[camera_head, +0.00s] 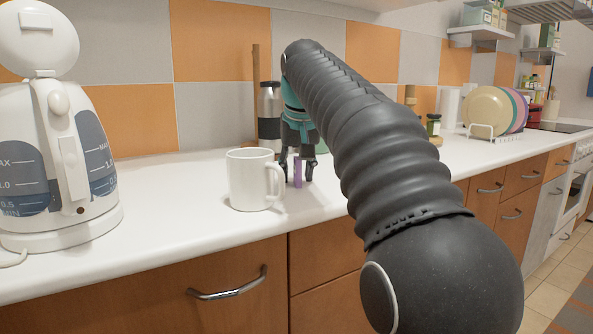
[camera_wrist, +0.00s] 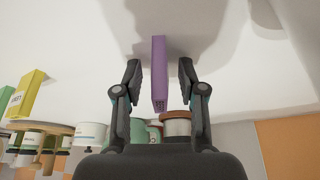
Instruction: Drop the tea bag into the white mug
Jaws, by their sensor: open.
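The tea bag is a slim purple packet (camera_head: 297,172), standing upright on the white counter just right of the mug. The white mug (camera_head: 250,180) stands upright, with its handle towards my gripper. My gripper (camera_head: 297,168) points down at the packet, one finger on each side. In the wrist view the purple packet (camera_wrist: 159,75) lies between the two open fingers of my gripper (camera_wrist: 160,70), with a gap on both sides. The inside of the mug is hidden from this angle.
A white kettle (camera_head: 65,150) stands at the left. A dark and silver bottle (camera_head: 269,112) stands behind my gripper near the tiled wall. Coloured plates in a rack (camera_head: 490,132) are farther right. The counter in front of the packet is clear up to its edge.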

